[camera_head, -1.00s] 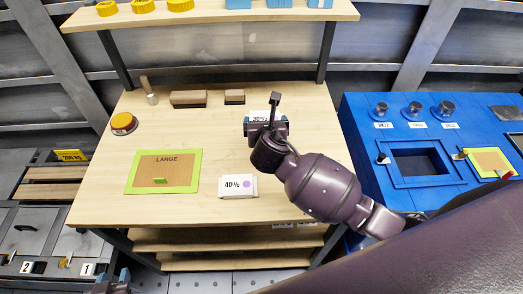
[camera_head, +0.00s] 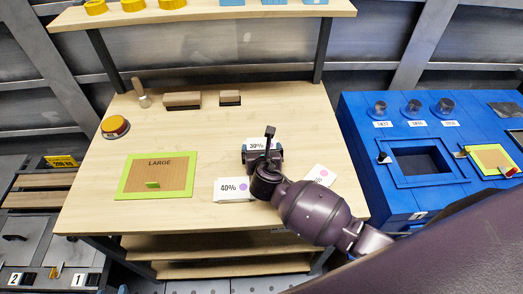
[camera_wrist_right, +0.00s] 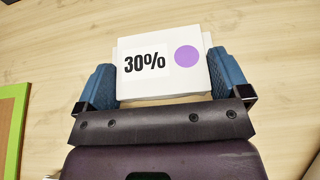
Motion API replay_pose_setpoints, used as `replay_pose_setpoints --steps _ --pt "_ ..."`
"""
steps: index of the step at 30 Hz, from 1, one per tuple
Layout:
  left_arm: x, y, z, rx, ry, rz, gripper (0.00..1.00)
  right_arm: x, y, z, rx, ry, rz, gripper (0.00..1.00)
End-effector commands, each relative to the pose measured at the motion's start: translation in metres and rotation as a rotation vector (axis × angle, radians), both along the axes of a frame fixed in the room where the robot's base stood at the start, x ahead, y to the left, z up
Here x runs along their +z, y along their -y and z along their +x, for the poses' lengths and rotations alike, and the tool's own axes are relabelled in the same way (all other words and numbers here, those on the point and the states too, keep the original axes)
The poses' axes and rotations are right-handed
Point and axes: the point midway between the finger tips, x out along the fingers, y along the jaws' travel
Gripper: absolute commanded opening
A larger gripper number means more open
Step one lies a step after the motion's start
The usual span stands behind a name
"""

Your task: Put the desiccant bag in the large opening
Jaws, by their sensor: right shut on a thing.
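My right gripper (camera_head: 262,152) is shut on a white bag labelled 30% (camera_wrist_right: 160,75) with a purple dot. The bag sits between the blue fingers, over the wooden table; I cannot tell whether it touches the tabletop. In the head view, only part of its label (camera_head: 258,144) shows behind the gripper. A dark rectangular opening (camera_head: 420,162) is in the top of the blue unit (camera_head: 365,130) at the right, away from the gripper. Only a small tip of my left gripper (camera_head: 122,289) shows at the bottom edge, and its jaws cannot be read.
A 40% bag (camera_head: 232,189) and another white bag (camera_head: 321,174), partly hidden by my arm, lie on the table (camera_head: 215,130). A green-edged panel marked LARGE (camera_head: 170,176) lies at left.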

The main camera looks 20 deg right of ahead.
Motion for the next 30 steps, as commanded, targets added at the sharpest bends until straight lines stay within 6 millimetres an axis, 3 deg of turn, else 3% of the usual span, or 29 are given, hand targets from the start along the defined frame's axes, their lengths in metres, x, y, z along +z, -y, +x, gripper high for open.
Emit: replay_pose_setpoints --steps 8,9,10,20,30 --pt "0.001 0.0 0.002 -0.002 0.003 0.0 0.43 -0.001 0.0 0.0 0.0 0.002 -0.001 0.67" --pt "0.001 0.0 0.002 -0.002 0.003 0.0 0.43 -0.002 0.0 0.0 0.0 0.001 -0.001 0.97" --pt "0.001 0.0 0.002 -0.002 0.003 0.0 0.43 -0.001 0.0 0.0 0.0 0.001 -0.001 1.0" --pt "0.002 0.0 -0.001 0.0 -0.001 0.0 0.43 0.003 -0.001 -0.002 0.0 0.0 0.001 1.0" --pt "0.015 -0.001 -0.001 0.002 0.004 0.0 0.43 0.027 -0.015 -0.053 0.001 0.002 0.0 1.0"
